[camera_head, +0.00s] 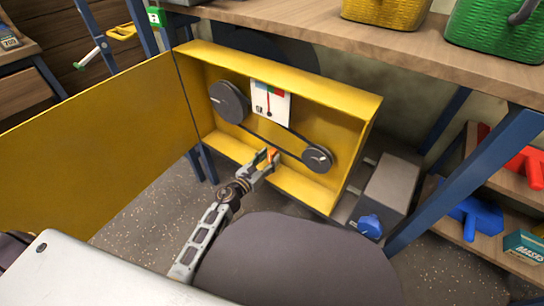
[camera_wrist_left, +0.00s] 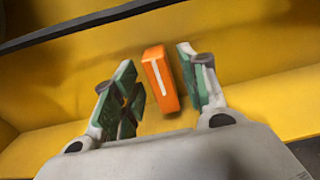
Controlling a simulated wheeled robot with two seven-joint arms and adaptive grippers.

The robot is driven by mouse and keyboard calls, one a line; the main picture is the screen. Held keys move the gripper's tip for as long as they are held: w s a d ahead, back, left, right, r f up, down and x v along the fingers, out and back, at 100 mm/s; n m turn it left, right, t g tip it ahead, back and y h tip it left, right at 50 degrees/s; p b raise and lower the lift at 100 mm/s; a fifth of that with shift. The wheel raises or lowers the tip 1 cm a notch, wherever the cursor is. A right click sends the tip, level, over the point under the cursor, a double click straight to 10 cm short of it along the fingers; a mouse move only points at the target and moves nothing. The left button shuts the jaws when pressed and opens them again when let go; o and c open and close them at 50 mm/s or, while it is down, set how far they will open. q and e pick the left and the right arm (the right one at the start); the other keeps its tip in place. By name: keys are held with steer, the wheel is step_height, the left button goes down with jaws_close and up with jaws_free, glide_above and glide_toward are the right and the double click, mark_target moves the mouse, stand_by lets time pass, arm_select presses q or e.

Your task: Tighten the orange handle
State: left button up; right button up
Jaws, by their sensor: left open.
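The orange handle (camera_wrist_left: 160,82) is a short orange block with a white line, inside the yellow box (camera_head: 362,100). In the head view a small part of the handle (camera_head: 271,155) shows at my left gripper (camera_head: 268,157). My left gripper (camera_wrist_left: 157,90) is open, with green-padded fingers on either side of the handle. How deep the handle sits between the fingers is hard to tell. My right gripper is not in view.
A dark belt runs over a large pulley (camera_head: 229,102) and a small pulley (camera_head: 317,157) above the handle. A gauge card (camera_head: 270,102) is on the back wall. The yellow door (camera_head: 95,150) stands open at left. A wooden tabletop (camera_head: 400,50) overhangs the box.

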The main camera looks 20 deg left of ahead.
arm_select(q)
steer(key=shift+x, duration=1.1)
jaws_close()
